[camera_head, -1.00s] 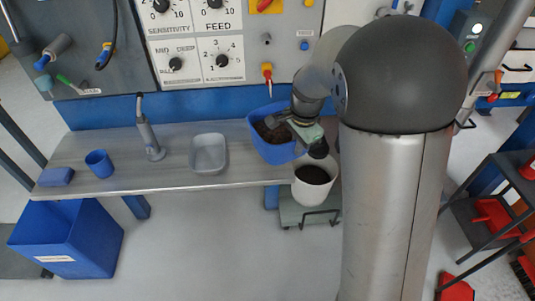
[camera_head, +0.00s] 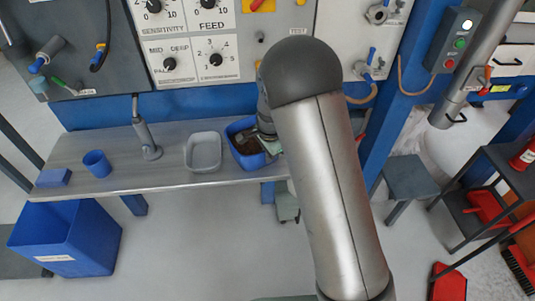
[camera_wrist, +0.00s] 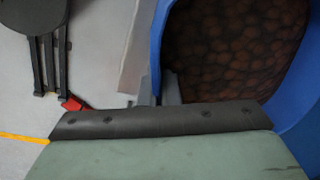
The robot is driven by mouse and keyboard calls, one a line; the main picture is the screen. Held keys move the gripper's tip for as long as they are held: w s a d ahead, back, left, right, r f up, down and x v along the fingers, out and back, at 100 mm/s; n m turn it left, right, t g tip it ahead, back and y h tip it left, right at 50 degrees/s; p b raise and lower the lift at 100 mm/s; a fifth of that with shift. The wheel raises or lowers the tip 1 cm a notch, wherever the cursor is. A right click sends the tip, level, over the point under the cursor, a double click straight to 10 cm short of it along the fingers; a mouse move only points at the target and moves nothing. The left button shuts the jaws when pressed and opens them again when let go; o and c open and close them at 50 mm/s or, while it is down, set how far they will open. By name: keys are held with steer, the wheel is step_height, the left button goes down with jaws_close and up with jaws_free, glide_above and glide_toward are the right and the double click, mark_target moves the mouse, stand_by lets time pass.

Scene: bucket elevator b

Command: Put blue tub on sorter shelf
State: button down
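The blue tub (camera_head: 230,128), holding dark brown lumps, is at the right part of the grey metal shelf (camera_head: 110,172) below the machine panel, beside a grey tray. My arm hides its right side. I cannot tell whether its base touches the shelf. In the wrist view, the tub's blue wall (camera_wrist: 301,118) curves around the dark contents. My gripper (camera_wrist: 160,90) has one finger on each side of the near wall and looks shut on it. In the head view, my gripper (camera_head: 268,143) is mostly hidden behind my arm.
The grey tray (camera_head: 203,152) is just left of the tub. A small blue cup (camera_head: 97,164), a blue block (camera_head: 54,177) and an upright metal tool (camera_head: 146,137) stand further left. A blue bin (camera_head: 65,238) is on the floor below. A stool (camera_head: 409,178) stands right.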

steer(key=shift+r, duration=0.1)
steer(key=shift+f, duration=0.2)
steer(key=c, duration=1.6)
jaws_free()
steer(key=shift+c, duration=0.2)
step_height(320, 180, up, 12)
steer(key=s+b, duration=0.1)
steer(key=s+d+r+n, duration=0.1)
steer(key=s+d+n, duration=0.3)
steer(key=s, duration=0.5)
steer(key=s+d+r+n, duration=0.1)
steer(key=s+d+n, duration=0.3)
steer(key=s, duration=0.6)
steer(key=s+d+r+n, duration=0.2)
steer(key=s+d+n, duration=0.2)
steer(key=s, duration=0.5)
steer(key=shift+s, duration=0.35)
